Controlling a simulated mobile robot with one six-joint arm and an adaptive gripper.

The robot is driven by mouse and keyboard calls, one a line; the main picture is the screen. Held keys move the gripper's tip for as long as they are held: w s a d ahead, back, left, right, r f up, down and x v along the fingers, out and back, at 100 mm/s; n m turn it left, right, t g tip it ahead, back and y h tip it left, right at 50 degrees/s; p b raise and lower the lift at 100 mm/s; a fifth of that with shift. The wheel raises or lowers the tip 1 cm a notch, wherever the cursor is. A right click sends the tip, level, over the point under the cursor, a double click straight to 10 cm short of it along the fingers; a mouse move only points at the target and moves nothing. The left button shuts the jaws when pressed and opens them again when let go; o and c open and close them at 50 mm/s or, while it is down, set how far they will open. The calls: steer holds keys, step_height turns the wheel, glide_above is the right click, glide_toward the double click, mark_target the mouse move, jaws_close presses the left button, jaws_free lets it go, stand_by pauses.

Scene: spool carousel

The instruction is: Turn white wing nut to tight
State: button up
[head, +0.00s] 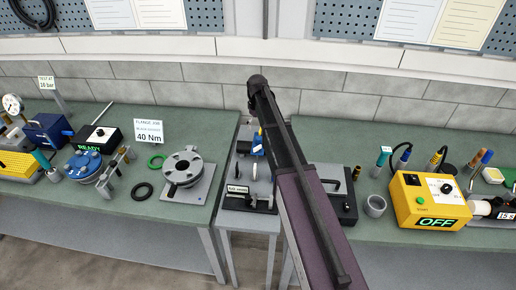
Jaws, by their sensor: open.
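I cannot make out a white wing nut for certain. A narrow grey stand (231,221) between the two green benches carries a device with small white upright discs (254,171), a blue part (257,146) and a small label (238,189). A black bar with a knob lies at the front of this stand. My arm crosses the middle of the head view and hides the right side of the stand. My gripper does not show; its opening and contact cannot be seen.
The left bench holds a grey flange (183,167) by a "40 Nm" sign (149,133), a blue flange (84,164) and rings. The right bench holds a black case (334,190), a grey cup (375,206) and a yellow box (430,201) reading OFF. A brick wall stands behind.

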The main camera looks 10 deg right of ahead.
mark_target(257, 147)
steer(key=shift+f+b, duration=6.25)
steer(key=shift+f, duration=0.2)
steer(key=shift+c, duration=0.2)
steer(key=c, duration=1.1)
